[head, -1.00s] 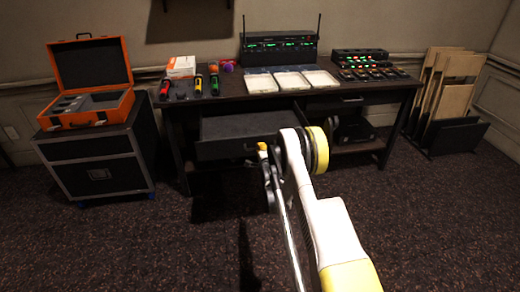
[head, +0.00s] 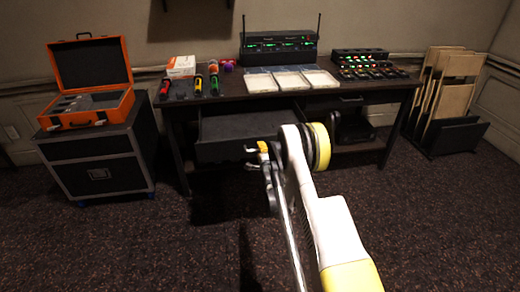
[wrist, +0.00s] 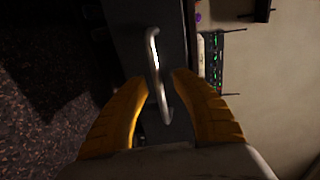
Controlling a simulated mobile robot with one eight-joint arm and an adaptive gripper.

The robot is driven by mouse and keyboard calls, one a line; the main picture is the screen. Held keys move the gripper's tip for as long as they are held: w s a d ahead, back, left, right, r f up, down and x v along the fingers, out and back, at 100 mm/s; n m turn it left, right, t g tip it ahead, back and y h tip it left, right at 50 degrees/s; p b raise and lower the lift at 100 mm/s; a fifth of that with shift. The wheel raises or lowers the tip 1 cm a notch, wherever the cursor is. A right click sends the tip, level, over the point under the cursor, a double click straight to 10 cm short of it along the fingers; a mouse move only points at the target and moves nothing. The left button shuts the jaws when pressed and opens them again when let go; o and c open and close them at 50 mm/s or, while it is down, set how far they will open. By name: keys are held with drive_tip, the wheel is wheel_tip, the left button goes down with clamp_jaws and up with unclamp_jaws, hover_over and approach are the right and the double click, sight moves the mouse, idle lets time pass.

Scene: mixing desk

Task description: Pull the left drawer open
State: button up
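The left drawer (head: 225,151) under the desk top stands pulled out, with its dark interior showing in the head view. Its metal bar handle (wrist: 153,60) shows in the wrist view. My gripper (head: 252,159) is at the drawer front, near the handle. In the wrist view the yellow fingers of my gripper (wrist: 160,82) are spread, one on each side of the handle, with gaps beside the bar. The drawer front (wrist: 175,40) lies behind the handle. My arm hides the right end of the drawer in the head view.
The dark desk (head: 225,88) holds white-topped trays (head: 292,80), a radio rack (head: 278,46) and a small mixer (head: 370,68). An orange case (head: 90,85) sits on a black wheeled cabinet (head: 100,165) at left. Carpet in front is clear.

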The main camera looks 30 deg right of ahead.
drive_tip(key=v, duration=0.5)
drive_tip(key=shift+s, duration=0.2)
drive_tip(key=s+a+r+n+g+y, duration=0.15)
drive_tip(key=a+r+n, duration=0.4)
drive_tip(key=r, duration=0.85)
drive_tip(key=s+a+r+n+g+y, duration=0.1)
drive_tip(key=s+a+r+n+g, duration=0.1)
drive_tip(key=s+a+r+n, duration=0.5)
drive_tip(key=s+a+r+n+g, duration=0.1)
drive_tip(key=s+a+n, duration=0.2)
drive_tip(key=s, duration=0.8)
drive_tip(key=s+a+r+n+g+y, duration=0.1)
drive_tip(key=s+a+n+g, duration=0.1)
drive_tip(key=s, duration=0.9)
drive_tip(key=s+a+r+n+g, duration=0.1)
drive_tip(key=s+a+n, duration=0.2)
drive_tip(key=s, duration=0.8)
drive_tip(key=shift+a+r+n+y, duration=0.3)
drive_tip(key=shift+a+n+y, duration=0.05)
drive_tip(key=shift+a, duration=0.5)
